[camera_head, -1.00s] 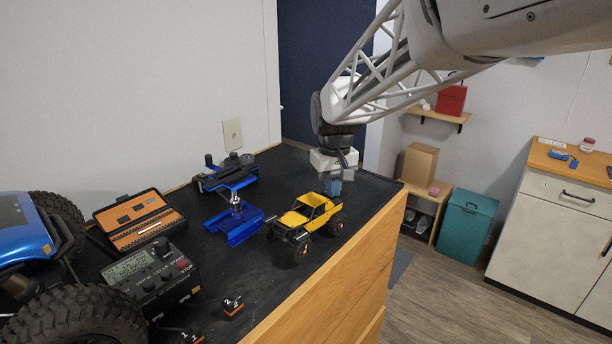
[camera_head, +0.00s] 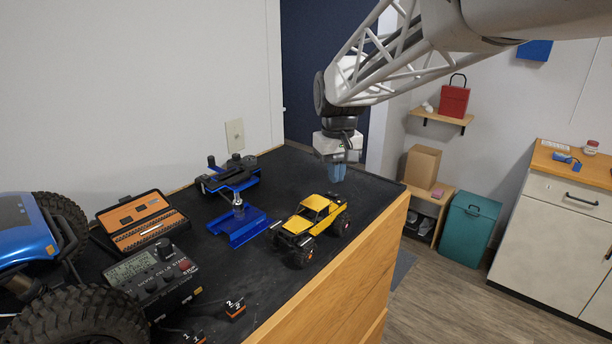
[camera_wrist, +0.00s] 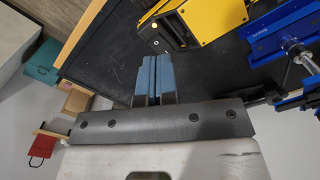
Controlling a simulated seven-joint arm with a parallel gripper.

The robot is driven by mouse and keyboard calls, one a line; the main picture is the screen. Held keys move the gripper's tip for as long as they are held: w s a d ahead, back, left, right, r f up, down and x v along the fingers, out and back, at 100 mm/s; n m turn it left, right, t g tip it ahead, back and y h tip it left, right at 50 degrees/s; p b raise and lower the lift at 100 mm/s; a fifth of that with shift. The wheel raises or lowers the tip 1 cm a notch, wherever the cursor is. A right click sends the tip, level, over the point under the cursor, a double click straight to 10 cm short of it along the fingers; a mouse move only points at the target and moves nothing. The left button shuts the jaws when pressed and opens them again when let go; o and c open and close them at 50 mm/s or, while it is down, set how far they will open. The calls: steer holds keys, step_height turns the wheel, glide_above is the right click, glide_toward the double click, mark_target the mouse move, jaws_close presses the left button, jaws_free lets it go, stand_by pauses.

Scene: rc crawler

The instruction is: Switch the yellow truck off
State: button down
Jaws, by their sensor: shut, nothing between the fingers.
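The yellow truck (camera_head: 314,212) stands on its wheels on the black bench top, near the front edge. It also shows in the wrist view (camera_wrist: 215,18) at the top, with a dark rear part carrying a small pale round spot (camera_wrist: 154,27). My gripper (camera_head: 334,178) is above the bench just behind the truck, pointing down. In the wrist view its blue fingers (camera_wrist: 154,70) are together and empty, a little apart from the truck's rear. I cannot tell for sure which part is the switch.
A blue stand (camera_head: 240,228) is left of the truck, with a blue and black chassis (camera_head: 228,174) behind it. A charger (camera_head: 150,278), an orange tool case (camera_head: 140,222) and a large blue vehicle (camera_head: 25,240) crowd the left. Bench space right of the truck is clear.

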steer(key=shift+r, duration=1.3)
steer(key=shift+s, duration=0.1)
steer(key=shift+s+d, duration=0.1)
steer(key=shift+s, duration=0.1)
steer(key=s+d+f+m+t, duration=0.1)
steer(key=s+d+f, duration=0.1)
steer(key=s, duration=0.8)
steer(key=s+d+f+m, duration=0.1)
steer(key=s+f, duration=0.2)
steer(key=s, duration=0.7)
steer(key=s+d+f+m+t, duration=0.1)
steer(key=s+d+f, duration=0.1)
steer(key=s, duration=0.8)
steer(key=shift+s+d+f+t, duration=0.15)
steer(key=shift+d+f+t, duration=0.15)
steer(key=shift+f, duration=0.45)
steer(key=shift+r, duration=0.1)
